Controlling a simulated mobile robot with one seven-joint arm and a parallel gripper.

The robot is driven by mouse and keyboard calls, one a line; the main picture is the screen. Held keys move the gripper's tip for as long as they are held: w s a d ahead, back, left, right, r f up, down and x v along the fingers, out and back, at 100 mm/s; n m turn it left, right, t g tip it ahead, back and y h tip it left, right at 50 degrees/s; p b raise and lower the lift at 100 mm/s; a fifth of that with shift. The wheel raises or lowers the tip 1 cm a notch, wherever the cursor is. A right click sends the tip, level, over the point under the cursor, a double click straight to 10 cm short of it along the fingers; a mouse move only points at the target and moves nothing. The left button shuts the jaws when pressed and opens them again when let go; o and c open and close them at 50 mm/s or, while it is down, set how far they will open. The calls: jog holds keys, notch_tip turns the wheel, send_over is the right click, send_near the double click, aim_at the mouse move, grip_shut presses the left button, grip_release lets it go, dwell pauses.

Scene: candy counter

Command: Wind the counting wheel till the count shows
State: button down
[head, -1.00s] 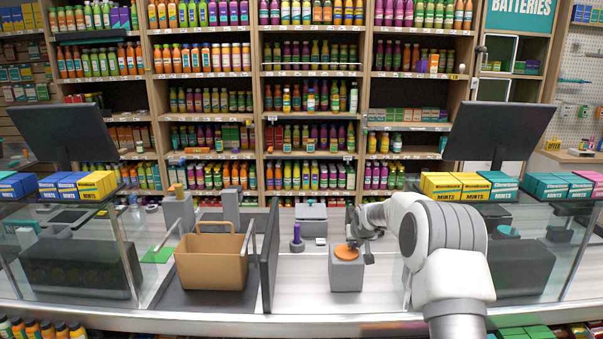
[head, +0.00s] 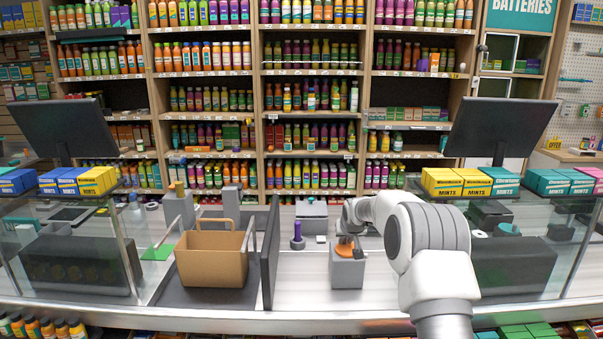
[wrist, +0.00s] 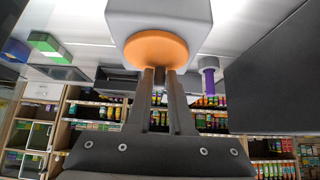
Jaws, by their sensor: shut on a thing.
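The counting wheel is an orange disc (head: 346,249) on top of a grey box (head: 347,273) on the counter, right of the dark divider. In the wrist view the orange disc (wrist: 156,48) shows close up, against the grey box (wrist: 150,12). My gripper (wrist: 161,72) has its two dark fingers at the disc's edge, shut on a small brownish handle (wrist: 159,78) between them. In the head view my gripper (head: 356,250) is partly hidden by my arm and covers part of the disc. I cannot see a count display in either view.
A tan basket (head: 213,261) sits beyond the dark divider (head: 269,258). A grey device (head: 312,214) stands behind. The counter just in front of the box is clear.

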jog(key=shift+w+r, duration=0.15)
jog(key=shift+r, duration=0.1)
